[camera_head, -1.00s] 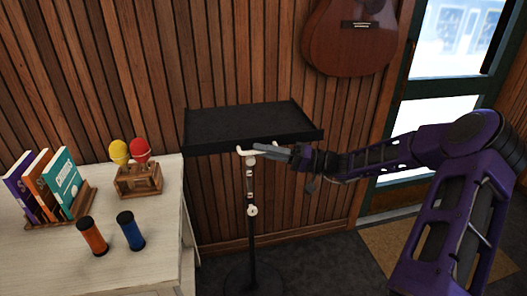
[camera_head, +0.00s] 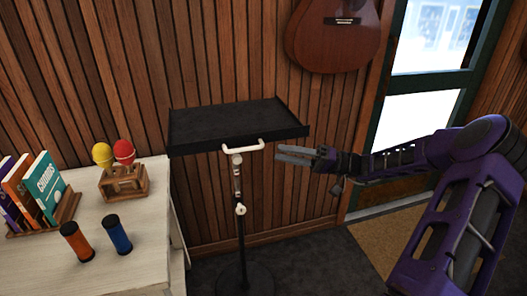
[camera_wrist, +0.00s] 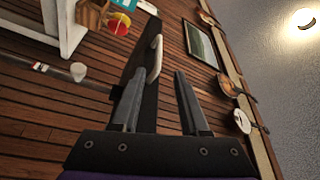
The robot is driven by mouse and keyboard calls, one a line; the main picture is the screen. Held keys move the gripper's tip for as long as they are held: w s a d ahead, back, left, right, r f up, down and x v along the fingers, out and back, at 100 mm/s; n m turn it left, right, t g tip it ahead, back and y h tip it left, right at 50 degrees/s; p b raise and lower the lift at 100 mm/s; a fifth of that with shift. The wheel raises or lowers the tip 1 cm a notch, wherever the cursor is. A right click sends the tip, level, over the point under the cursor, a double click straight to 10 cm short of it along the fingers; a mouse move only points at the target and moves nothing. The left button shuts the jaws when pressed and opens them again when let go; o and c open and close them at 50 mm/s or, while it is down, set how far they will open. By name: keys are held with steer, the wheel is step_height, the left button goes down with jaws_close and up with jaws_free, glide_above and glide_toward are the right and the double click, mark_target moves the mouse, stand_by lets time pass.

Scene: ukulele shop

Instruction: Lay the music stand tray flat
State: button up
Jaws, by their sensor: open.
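The black music stand tray (camera_head: 232,122) is on its stand against the wood wall. Its top face shows from above and it looks close to level; a slight tilt cannot be ruled out. A white handle (camera_head: 244,146) is at its front edge. Below are a white knob (camera_head: 240,209) and a black pole (camera_head: 242,245). My gripper (camera_head: 276,153) is open and empty, just right of the handle and apart from it. In the wrist view the white handle (camera_wrist: 155,58) and the tray's dark edge (camera_wrist: 139,60) lie beyond my gripper's open fingers (camera_wrist: 158,76).
A pale cabinet (camera_head: 150,225) stands left of the stand, holding books (camera_head: 40,188), two shakers (camera_head: 117,234) and maracas in a wooden rack (camera_head: 124,182). A guitar (camera_head: 335,40) hangs above right. A glass door (camera_head: 425,110) and a mat (camera_head: 385,250) are at right.

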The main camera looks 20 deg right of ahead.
steer(key=v, duration=0.7)
steer(key=shift+d, duration=0.15)
steer(key=shift+f, duration=0.1)
